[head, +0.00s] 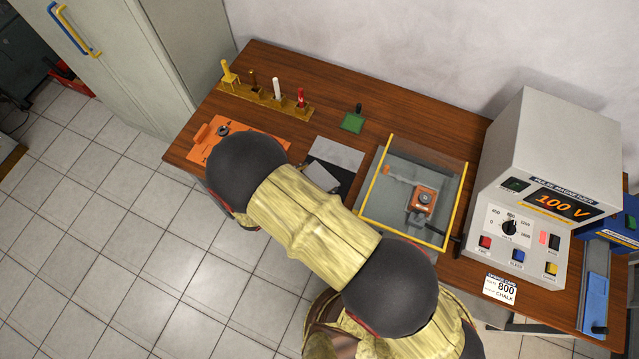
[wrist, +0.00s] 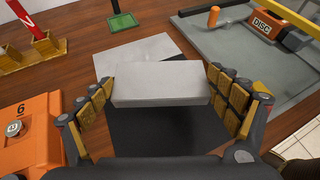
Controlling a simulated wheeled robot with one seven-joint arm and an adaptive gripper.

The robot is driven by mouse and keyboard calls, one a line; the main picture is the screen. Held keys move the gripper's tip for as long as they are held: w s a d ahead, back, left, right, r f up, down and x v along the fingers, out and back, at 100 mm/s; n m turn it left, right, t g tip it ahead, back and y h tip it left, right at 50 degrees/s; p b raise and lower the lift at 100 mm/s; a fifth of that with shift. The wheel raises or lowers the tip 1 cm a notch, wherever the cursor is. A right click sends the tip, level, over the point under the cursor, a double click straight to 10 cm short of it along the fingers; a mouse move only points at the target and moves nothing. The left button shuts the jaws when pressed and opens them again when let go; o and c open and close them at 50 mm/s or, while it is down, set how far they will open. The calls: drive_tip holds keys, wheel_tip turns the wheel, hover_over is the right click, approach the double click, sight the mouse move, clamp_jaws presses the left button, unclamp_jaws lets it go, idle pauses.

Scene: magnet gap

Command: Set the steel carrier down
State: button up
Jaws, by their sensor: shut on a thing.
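The steel carrier, a plain light-grey block (wrist: 160,84), sits between the two yellow-padded fingers of my gripper (wrist: 161,79), which is shut on it. It looks level. In the head view the carrier (head: 322,176) shows beside my arm, and my gripper is largely hidden behind that arm. A black pad (wrist: 160,132) lies beneath and in front of the carrier, with a flat grey plate (wrist: 150,48) behind it on the table. I cannot tell whether the carrier touches the pad or hangs just above it.
An orange fixture (wrist: 28,132) is close on the left. A yellow-edged clear enclosure (head: 384,205) with an orange disc unit (head: 424,199) stands on the right. Behind are a rack of coloured tools (head: 262,99) and a green pad (head: 352,122). The magnetizer box (head: 545,170) is far right.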

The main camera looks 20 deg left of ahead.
drive_tip(key=shift+f, duration=2.35)
drive_tip(key=shift+f+b, duration=0.2)
drive_tip(key=shift+b, duration=0.15)
drive_tip(key=o, duration=1)
drive_tip(key=shift+r, duration=0.1)
drive_tip(key=shift+r+p, duration=0.2)
drive_tip(key=shift+p, duration=0.15)
drive_tip(key=v, duration=1.2)
drive_tip(key=shift+d+f, duration=0.1)
